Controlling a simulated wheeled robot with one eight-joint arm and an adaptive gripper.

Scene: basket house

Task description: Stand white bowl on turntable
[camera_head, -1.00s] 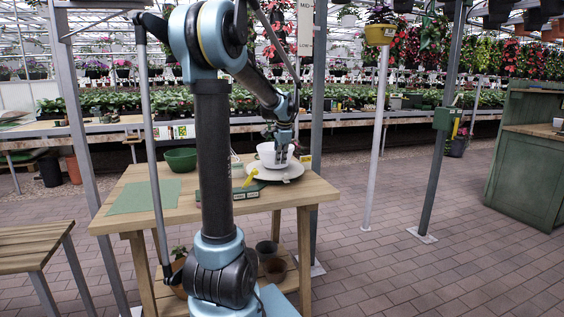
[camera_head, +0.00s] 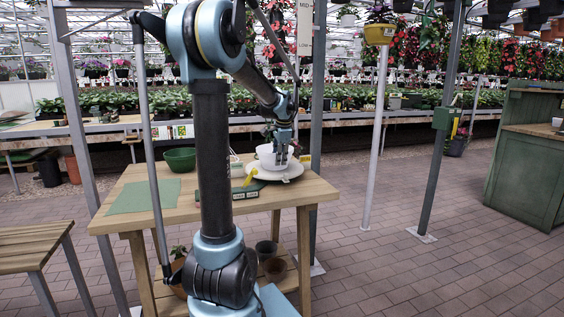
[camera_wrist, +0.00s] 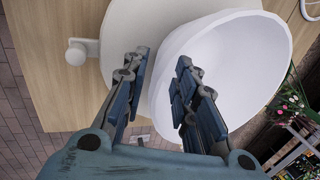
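The white bowl (camera_head: 266,153) is upright over the white turntable (camera_head: 292,173) at the right end of the wooden table, and appears to rest on it. In the wrist view the bowl (camera_wrist: 245,65) fills the right half, with the turntable (camera_wrist: 165,30) behind it at the left. My gripper (camera_head: 282,163) is low at the bowl's right side. In the wrist view my gripper (camera_wrist: 160,80) has its fingers apart, astride the bowl's near wall: one outside, one over the inside. A gap shows between the fingers. The bowl's base contact is hidden.
A green bowl (camera_head: 180,160) and a green mat (camera_head: 145,196) are on the left of the table (camera_head: 180,213). A dark green box (camera_head: 243,193) lies before the turntable, near a yellow tag (camera_head: 249,177). A metal post (camera_head: 317,120) rises just right of the turntable.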

